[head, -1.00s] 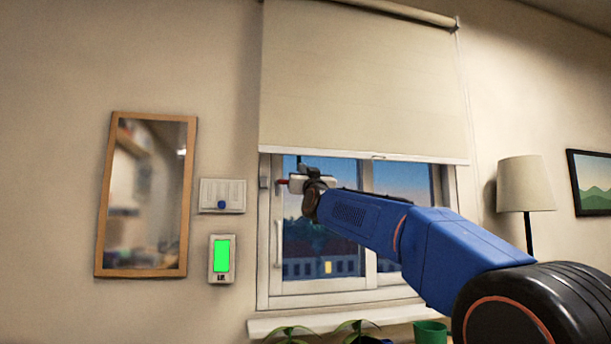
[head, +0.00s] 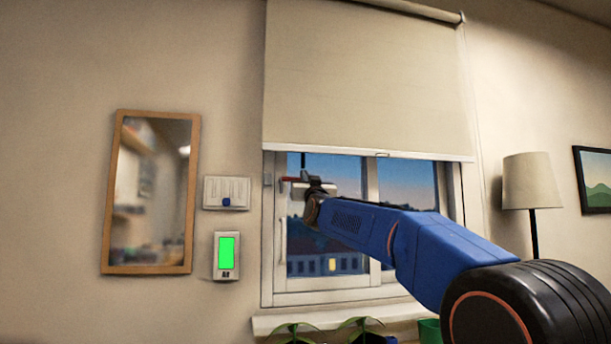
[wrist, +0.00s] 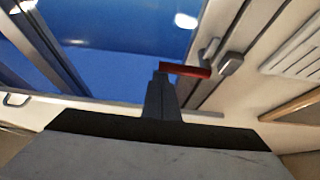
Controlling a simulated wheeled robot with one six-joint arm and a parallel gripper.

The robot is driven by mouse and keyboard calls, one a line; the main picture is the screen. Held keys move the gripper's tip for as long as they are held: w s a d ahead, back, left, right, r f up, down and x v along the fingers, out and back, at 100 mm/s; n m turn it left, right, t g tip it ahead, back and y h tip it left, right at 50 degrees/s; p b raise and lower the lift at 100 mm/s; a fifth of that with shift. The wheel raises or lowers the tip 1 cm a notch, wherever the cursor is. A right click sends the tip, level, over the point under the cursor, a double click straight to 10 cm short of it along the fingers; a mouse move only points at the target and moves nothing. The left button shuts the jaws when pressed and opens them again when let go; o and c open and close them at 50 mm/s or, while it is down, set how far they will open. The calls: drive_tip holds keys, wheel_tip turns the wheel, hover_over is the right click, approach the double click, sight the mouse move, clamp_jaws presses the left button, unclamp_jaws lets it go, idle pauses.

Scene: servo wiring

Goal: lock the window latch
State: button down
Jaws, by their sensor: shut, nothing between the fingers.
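The window latch has a red lever (wrist: 186,70), seen in the wrist view lying nearly level, with a grey catch block (wrist: 231,63) on the frame to its right. In the head view the red lever (head: 284,181) is a small spot by the left of the window, largely hidden by my gripper. My gripper (wrist: 161,76) is shut and empty, its dark fingertips at the lever's left end. I cannot tell whether they touch it. In the head view my gripper (head: 295,183) is in front of the left pane.
A roller blind (head: 365,80) hangs over the upper window. A switch plate (head: 226,193), a green-screened panel (head: 226,256) and a mirror (head: 152,195) are on the wall to the left. Plants (head: 360,328) stand below the window. A lamp (head: 531,182) is at the right.

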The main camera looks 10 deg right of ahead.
drive_tip(key=shift+f+m+h, duration=0.35)
drive_tip(key=shift+m+h, duration=0.25)
drive_tip(key=shift+m, duration=0.4)
drive_tip(key=a+f+m+g+h, duration=0.3)
drive_tip(key=m+g, duration=0.1)
drive_tip(key=m, duration=0.6)
drive_tip(key=a+f+m+g+h, duration=0.3)
drive_tip(key=f+m+g+h, duration=0.1)
drive_tip(key=m, duration=0.6)
drive_tip(key=shift+a+m+h, duration=0.15)
drive_tip(key=shift+m+h, duration=0.15)
drive_tip(key=shift+m, duration=0.1)
drive_tip(key=shift+a, duration=0.1)
drive_tip(key=s+a, duration=0.1)
drive_tip(key=s, duration=0.8)
drive_tip(key=shift+s, duration=0.2)
idle(0.6)
